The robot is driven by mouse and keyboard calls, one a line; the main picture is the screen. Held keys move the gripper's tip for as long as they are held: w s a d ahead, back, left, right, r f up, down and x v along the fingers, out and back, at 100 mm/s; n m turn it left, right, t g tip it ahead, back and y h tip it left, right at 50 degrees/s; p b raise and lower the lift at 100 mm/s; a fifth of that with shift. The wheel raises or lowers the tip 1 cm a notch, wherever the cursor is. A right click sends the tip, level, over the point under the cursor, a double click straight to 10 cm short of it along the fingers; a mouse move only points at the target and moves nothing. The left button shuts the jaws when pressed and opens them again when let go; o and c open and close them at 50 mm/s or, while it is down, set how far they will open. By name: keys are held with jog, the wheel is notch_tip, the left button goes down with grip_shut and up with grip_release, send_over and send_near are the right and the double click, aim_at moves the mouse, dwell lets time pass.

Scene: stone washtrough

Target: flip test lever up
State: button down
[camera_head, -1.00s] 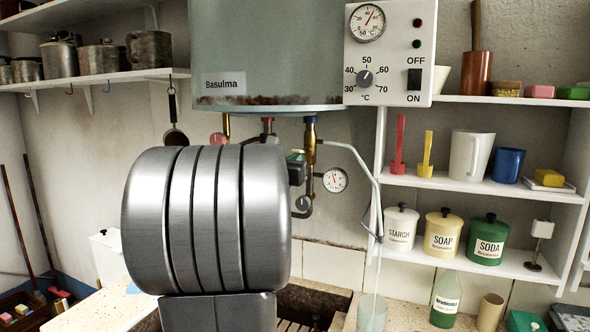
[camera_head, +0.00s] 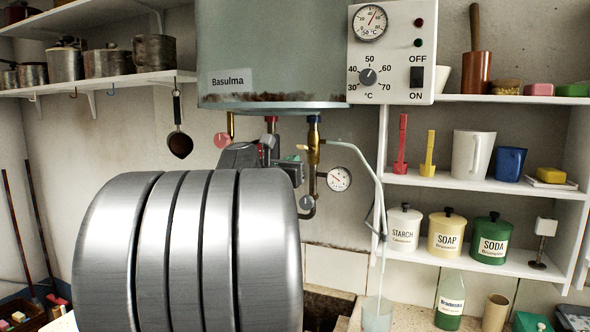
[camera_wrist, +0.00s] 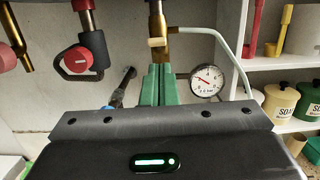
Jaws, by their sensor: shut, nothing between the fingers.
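The brass valve (camera_head: 314,152) hangs under the grey-green boiler (camera_head: 270,60). A short pale-tipped lever (camera_head: 302,147) sticks out from it; in the wrist view the pale lever tip (camera_wrist: 157,42) stands in front of the brass body. I cannot tell its exact tilt. My gripper's green fingers (camera_wrist: 157,85) are shut and empty, just below the lever in the wrist view, with a small visible gap between. In the head view my fingertips (camera_head: 292,157) show small beside the valve, and my arm hides much of the area below.
A pressure gauge (camera_head: 339,179) sits right of the valve. A pale pipe (camera_head: 372,165) bends down to a clear jug (camera_head: 377,314). A red-knobbed valve (camera_wrist: 80,60) and red handwheel (camera_wrist: 8,58) are to the left. Shelves with canisters (camera_head: 447,234) stand right.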

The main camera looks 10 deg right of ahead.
jog(key=s+a+r, duration=0.2)
jog(key=s+r, duration=0.1)
jog(key=shift+s+a+r, duration=0.15)
dwell(0.4)
jog(key=w+d+f+t+p, duration=0.1)
jog(key=w+d+f, duration=0.5)
jog(key=w+f, duration=0.2)
jog(key=shift+w+d+f+h+p, duration=0.2)
jog(key=shift+w+f+h+p, duration=0.15)
jog(key=shift+w, duration=0.4)
jog(key=shift+r, duration=0.15)
